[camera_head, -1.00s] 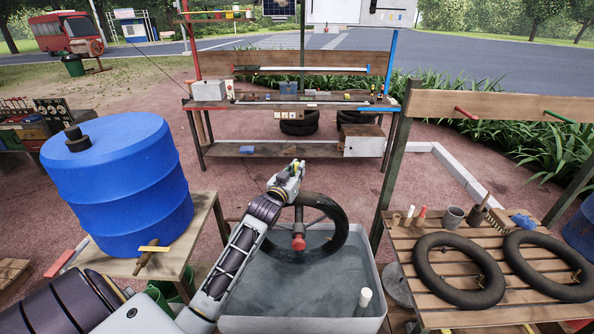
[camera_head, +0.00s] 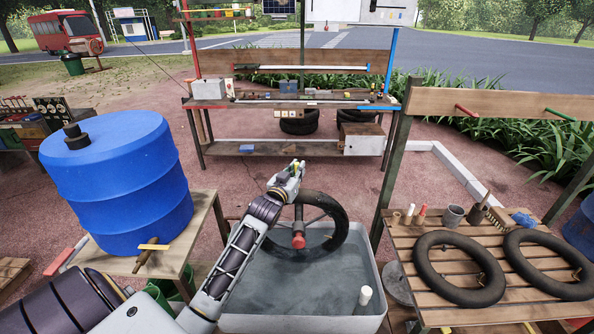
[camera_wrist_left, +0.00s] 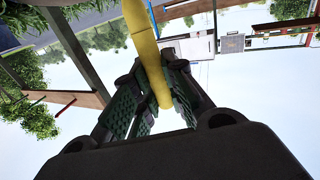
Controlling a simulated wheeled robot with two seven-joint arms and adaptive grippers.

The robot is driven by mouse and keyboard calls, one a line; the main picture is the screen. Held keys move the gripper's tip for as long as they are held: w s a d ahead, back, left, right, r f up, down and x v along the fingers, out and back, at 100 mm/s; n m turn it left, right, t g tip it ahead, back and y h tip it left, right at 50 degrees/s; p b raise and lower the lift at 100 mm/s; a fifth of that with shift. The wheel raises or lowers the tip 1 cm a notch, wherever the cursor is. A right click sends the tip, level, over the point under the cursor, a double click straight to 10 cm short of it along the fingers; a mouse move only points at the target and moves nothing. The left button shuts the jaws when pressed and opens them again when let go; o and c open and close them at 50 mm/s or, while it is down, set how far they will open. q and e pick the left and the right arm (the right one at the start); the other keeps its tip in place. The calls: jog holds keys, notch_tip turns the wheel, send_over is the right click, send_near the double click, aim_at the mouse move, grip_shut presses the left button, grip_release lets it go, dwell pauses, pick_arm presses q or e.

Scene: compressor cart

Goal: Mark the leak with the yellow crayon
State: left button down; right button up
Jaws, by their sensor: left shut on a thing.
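My left gripper (camera_head: 291,172) is raised in front of the upper left part of a black inner tube (camera_head: 338,212). In the left wrist view its green padded fingers (camera_wrist_left: 155,105) are shut on the yellow crayon (camera_wrist_left: 145,50), a long yellow stick. Only a small yellow bit of it shows at the gripper in the head view. The tube stands upright on a spoked holder with a red knob (camera_head: 298,242), its lower part in a water tub (camera_head: 300,323). Gripper and arm hide the tube's left side. I cannot make out a leak or whether the crayon touches the tube.
A slatted table (camera_head: 400,262) on the right holds two more tubes (camera_head: 447,290), a white stick (camera_head: 410,212), a red stick (camera_head: 422,214) and a grey cup (camera_head: 453,216). A blue barrel (camera_head: 120,185) stands on the left. A white stick (camera_head: 365,295) stands in the tub.

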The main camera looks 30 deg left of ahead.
pick_arm(q)
jog(key=shift+f, duration=0.35)
dwell(0.5)
jog(key=shift+s+d+f, duration=0.15)
jog(key=shift+s, duration=0.05)
dwell(0.7)
jog(key=shift+s+d+r+p, duration=0.25)
jog(key=shift+s+p, duration=0.2)
jog(key=shift+p, duration=0.45)
dwell(0.9)
jog(key=shift+s+d+f, duration=0.15)
jog(key=shift+s, duration=0.05)
dwell(0.5)
jog(key=shift+w+a+p, duration=0.25)
jog(key=shift+w+p, duration=0.1)
jog(key=shift+p, duration=0.35)
dwell(0.5)
jog(key=shift+w+a, duration=0.15)
jog(key=shift+w, duration=0.15)
dwell(0.9)
jog(key=shift+w+a+p, duration=0.15)
jog(key=shift+w+p, duration=0.05)
jog(key=shift+p, duration=0.2)
jog(key=shift+s+f, duration=0.2)
dwell(0.7)
